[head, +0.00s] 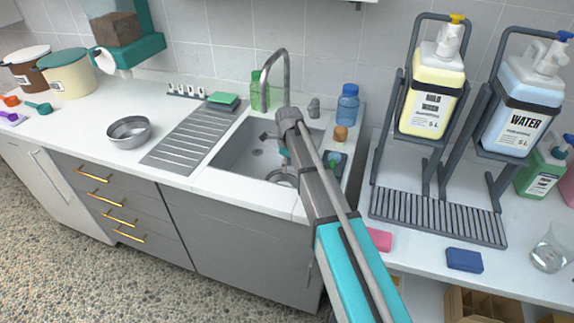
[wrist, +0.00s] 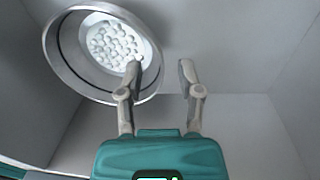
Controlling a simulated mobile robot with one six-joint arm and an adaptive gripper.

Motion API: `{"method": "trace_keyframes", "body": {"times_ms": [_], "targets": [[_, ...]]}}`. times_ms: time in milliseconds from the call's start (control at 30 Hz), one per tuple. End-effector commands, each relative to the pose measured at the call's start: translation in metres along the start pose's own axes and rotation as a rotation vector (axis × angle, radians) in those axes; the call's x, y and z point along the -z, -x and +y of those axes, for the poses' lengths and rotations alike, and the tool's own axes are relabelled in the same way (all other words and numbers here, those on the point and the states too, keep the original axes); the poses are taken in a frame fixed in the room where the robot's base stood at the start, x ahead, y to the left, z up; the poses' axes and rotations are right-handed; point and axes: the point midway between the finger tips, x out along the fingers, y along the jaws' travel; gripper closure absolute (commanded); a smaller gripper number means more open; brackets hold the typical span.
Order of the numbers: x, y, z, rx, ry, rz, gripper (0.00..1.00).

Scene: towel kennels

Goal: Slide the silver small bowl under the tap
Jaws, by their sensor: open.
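A round silver bowl (head: 284,178) shows partly in the front of the sink, half hidden by my arm. In the wrist view, a silver bowl (wrist: 62,52) with a wide rim fills the upper left, with pale round lumps at its bottom. My gripper (wrist: 160,70) is open and empty; its left finger overlaps the bowl's near edge in the picture, and its right finger is clear of it. I cannot tell whether the left finger touches. The grey tap (head: 274,70) arches over the sink (head: 235,157) from its back edge. Another, larger-looking silver bowl (head: 129,133) stands on the counter at left.
The ribbed drainboard (head: 181,147) lies left of the sink, with a green sponge (head: 223,99) at its back. A green bottle (head: 258,92) and a blue bottle (head: 347,104) stand behind the sink. A rack (head: 438,216) with large dispensers stands at right. Sink walls surround my gripper.

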Motion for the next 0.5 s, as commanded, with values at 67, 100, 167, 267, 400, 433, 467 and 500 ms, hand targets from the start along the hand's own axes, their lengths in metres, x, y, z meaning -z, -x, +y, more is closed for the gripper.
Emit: {"method": "trace_keyframes", "body": {"times_ms": [67,100,167,267,400,433,467,500], "targets": [[0.0,-0.01,0.0,0.0,0.0,0.0,0.53],[0.0,-0.012,0.0,0.0,0.0,0.0,0.53],[0.0,-0.015,0.0,0.0,0.0,0.0,0.53],[0.0,-0.019,0.0,0.0,0.0,0.0,0.53],[0.0,-0.022,0.0,0.0,0.0,0.0,0.53],[0.0,-0.022,0.0,0.0,0.0,0.0,0.53],[0.0,-0.022,0.0,0.0,0.0,0.0,0.53],[0.0,-0.022,0.0,0.0,0.0,0.0,0.53]]}}
